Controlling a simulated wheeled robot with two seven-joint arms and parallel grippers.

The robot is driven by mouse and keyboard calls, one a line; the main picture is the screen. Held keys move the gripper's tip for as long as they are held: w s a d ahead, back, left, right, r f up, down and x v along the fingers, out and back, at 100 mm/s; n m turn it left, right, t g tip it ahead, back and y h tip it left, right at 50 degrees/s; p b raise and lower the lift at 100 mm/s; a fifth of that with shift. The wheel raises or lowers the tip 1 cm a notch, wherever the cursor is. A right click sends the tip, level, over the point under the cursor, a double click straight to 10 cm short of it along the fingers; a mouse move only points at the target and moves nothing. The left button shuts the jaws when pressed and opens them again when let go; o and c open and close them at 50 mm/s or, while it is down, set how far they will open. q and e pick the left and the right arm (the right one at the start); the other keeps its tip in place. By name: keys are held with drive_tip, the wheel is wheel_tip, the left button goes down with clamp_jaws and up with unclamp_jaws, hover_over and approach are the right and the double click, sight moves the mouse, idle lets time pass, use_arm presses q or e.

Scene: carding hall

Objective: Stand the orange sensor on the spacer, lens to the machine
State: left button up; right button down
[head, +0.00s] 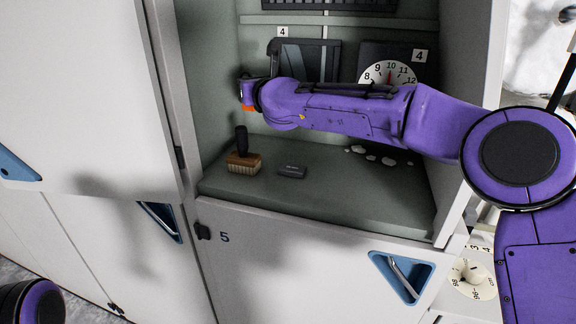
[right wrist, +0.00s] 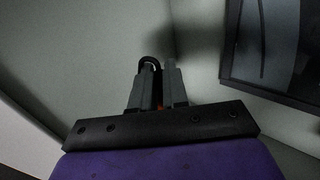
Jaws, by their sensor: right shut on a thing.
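My right gripper (head: 246,92) is inside the open cabinet compartment, raised above its floor at the left. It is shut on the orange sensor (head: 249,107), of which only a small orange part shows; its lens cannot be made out. In the right wrist view a sliver of the sensor (right wrist: 160,103) shows between the grey fingers (right wrist: 155,88), with a black loop at the tips. A small dark flat block (head: 291,171) with pale lettering lies on the compartment floor, below and right of the gripper; it may be the spacer. My left gripper is out of view.
A brush (head: 244,163) with a dark upright handle stands left of the block. White fluff tufts (head: 371,158) lie at the back right. A dial (head: 388,74) and a dark panel (head: 309,55) are on the back wall. The floor's front right is clear.

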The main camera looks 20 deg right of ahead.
drive_tip(key=s+d+b, duration=0.2)
drive_tip(key=s, duration=0.9)
drive_tip(key=s+d+b, duration=0.2)
drive_tip(key=s, duration=1)
hover_over(294, 169)
wheel_tip(294, 169, down, 9)
wheel_tip(294, 169, down, 3)
drive_tip(key=shift+s+r+h, duration=0.1)
drive_tip(key=shift+s+h, duration=0.05)
drive_tip(key=shift+h, duration=0.15)
drive_tip(key=shift+a+f, duration=0.1)
drive_tip(key=shift+f, duration=0.35)
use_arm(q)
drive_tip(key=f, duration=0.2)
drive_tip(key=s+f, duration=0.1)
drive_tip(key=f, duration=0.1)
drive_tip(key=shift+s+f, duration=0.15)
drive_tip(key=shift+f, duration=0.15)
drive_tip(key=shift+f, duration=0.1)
